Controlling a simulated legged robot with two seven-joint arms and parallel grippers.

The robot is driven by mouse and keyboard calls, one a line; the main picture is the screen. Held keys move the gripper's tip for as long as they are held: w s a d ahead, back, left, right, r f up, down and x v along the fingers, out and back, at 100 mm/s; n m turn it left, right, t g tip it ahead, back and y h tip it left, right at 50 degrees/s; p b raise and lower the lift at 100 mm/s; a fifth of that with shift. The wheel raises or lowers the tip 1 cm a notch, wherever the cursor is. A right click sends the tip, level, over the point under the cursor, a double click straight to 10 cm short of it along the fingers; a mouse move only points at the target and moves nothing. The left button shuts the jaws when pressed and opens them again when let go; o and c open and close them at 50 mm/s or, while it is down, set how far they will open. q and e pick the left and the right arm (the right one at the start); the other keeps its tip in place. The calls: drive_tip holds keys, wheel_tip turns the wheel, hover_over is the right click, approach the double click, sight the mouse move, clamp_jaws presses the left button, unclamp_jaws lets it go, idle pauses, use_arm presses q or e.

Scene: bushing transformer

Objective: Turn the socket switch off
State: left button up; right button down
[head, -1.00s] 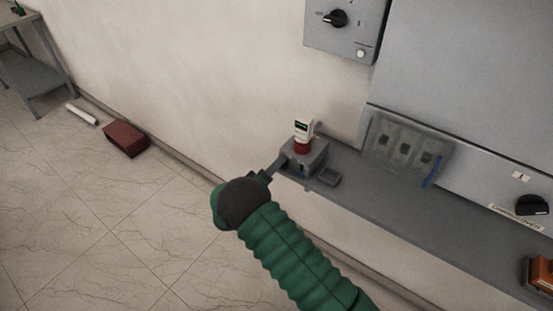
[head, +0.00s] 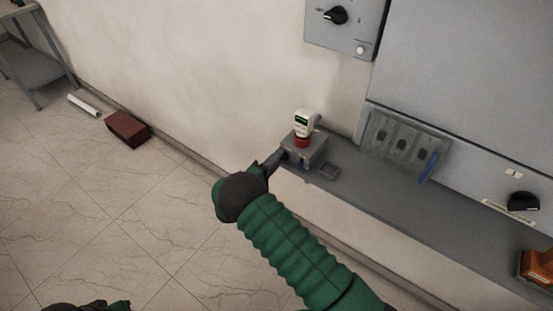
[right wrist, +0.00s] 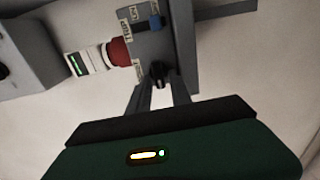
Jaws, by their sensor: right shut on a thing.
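The socket box (head: 306,151) is a small grey block on the shelf along the wall. A red plug (head: 303,139) with a white device (head: 305,122) with a dark display stands on top of it. My right gripper (head: 279,159) reaches the box's left side. In the right wrist view its fingers (right wrist: 160,88) are shut on the small black socket switch (right wrist: 158,72), which sits on the labelled box face (right wrist: 146,48).
The grey shelf (head: 400,206) runs right beneath a large panel. A tilted three-switch panel (head: 403,143) stands right of the box; a control panel (head: 347,26) hangs above. A brown-red box (head: 127,129) and white tube (head: 84,104) lie on the floor.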

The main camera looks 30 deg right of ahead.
drive_tip(key=shift+w+r, duration=0.15)
drive_tip(key=c, duration=1.4)
unclamp_jaws()
drive_tip(key=shift+c, duration=0.2)
drive_tip(key=shift+d+f, duration=0.1)
drive_tip(key=shift+f, duration=0.15)
drive_tip(key=b+v, duration=0.1)
drive_tip(key=v, duration=1.5)
drive_tip(key=shift+a, duration=0.4)
drive_tip(key=shift+f, duration=0.1)
